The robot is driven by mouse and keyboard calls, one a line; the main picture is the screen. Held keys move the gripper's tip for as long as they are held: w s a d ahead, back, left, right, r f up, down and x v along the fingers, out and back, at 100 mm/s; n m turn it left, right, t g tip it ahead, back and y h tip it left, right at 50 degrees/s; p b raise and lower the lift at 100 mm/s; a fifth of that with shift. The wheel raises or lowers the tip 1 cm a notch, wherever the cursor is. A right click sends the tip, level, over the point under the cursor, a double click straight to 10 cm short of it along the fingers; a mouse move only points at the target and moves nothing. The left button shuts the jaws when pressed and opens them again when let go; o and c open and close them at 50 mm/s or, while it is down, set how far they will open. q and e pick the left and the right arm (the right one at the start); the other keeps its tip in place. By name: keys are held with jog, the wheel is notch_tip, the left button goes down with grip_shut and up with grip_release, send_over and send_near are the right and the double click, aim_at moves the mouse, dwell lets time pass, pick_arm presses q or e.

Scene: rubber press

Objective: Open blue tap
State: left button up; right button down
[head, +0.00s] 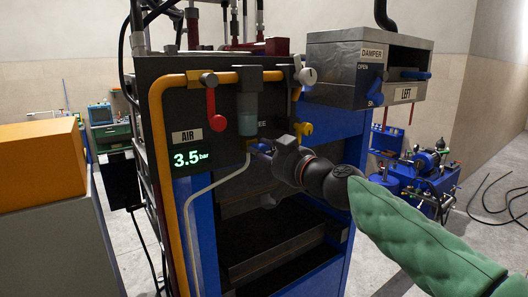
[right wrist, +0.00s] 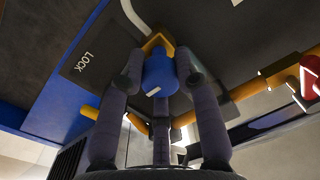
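In the head view the right gripper (head: 262,152) reaches from the right to just below the panel. A small blue part of the tap (head: 263,147) shows there, and the fingers hide much of it. My left gripper is in neither view.
A grey damper box (head: 340,70) with blue handles stands right. A pale hose (head: 205,188) runs below the tap. An orange block (head: 40,165) is left.

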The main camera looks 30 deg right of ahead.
jog(key=shift+m, duration=0.4)
jog(key=m+b, duration=0.1)
jog(key=m, duration=0.1)
jog(key=shift+m, duration=0.4)
jog(key=m+b, duration=0.1)
jog(key=m, duration=0.3)
jog(key=shift+r+m, duration=0.1)
jog(key=shift+m, duration=0.2)
jog(key=m, duration=0.4)
jog(key=shift+d+m+t+h, duration=0.1)
jog(key=shift+m+t+h, duration=0.2)
jog(key=shift+m, duration=0.1)
jog(key=m, duration=0.5)
jog(key=shift+p, duration=0.3)
jog(key=shift+m, duration=0.4)
jog(key=c, duration=0.9)
grip_release()
